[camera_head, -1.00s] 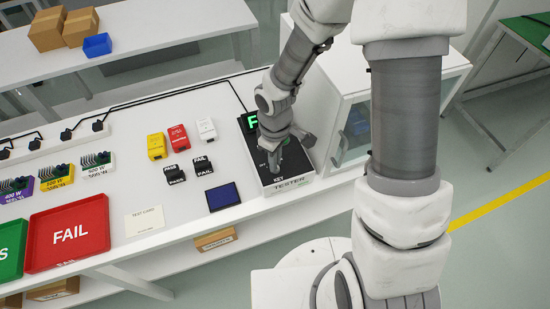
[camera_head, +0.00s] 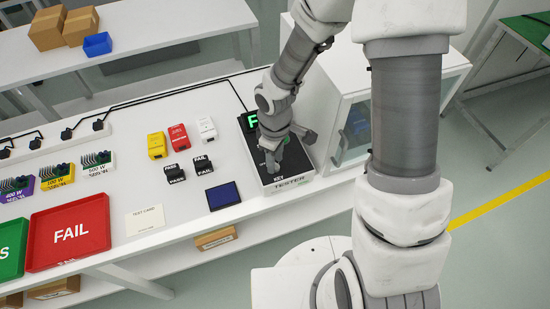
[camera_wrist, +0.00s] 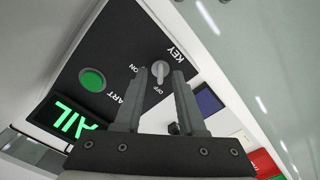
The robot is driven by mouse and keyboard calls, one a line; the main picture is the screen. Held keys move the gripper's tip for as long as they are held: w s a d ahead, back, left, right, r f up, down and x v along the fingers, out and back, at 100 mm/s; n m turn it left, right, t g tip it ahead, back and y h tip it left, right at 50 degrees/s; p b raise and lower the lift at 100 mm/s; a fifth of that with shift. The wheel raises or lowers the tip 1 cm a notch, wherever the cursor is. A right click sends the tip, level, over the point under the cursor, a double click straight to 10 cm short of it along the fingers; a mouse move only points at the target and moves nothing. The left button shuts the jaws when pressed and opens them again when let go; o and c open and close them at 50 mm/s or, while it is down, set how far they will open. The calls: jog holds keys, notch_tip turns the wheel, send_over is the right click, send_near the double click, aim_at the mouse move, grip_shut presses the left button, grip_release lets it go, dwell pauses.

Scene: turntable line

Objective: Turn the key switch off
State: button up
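The key switch (camera_wrist: 160,70) is a small grey knob on the tester's black top panel, between the words KEY, ON and OFF in the wrist view. Its grip runs roughly up and down in that view, its lower end near OFF. My gripper (camera_wrist: 158,72) is open, with one fingertip on each side of the knob in the picture. I cannot tell whether the fingers touch it. In the head view my gripper (camera_head: 271,168) is over the front part of the tester (camera_head: 291,186), and the knob is hidden there.
A round green START button (camera_wrist: 93,80) and a display with green letters (camera_wrist: 68,122) share the panel. A glass-fronted white cabinet (camera_head: 355,125) stands close on the right. A dark blue pad (camera_head: 223,196) and colored blocks lie left of the tester.

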notch_tip(320, 180, up, 18)
jog(key=p, duration=0.3)
jog(key=shift+f, duration=0.25)
dwell(0.4)
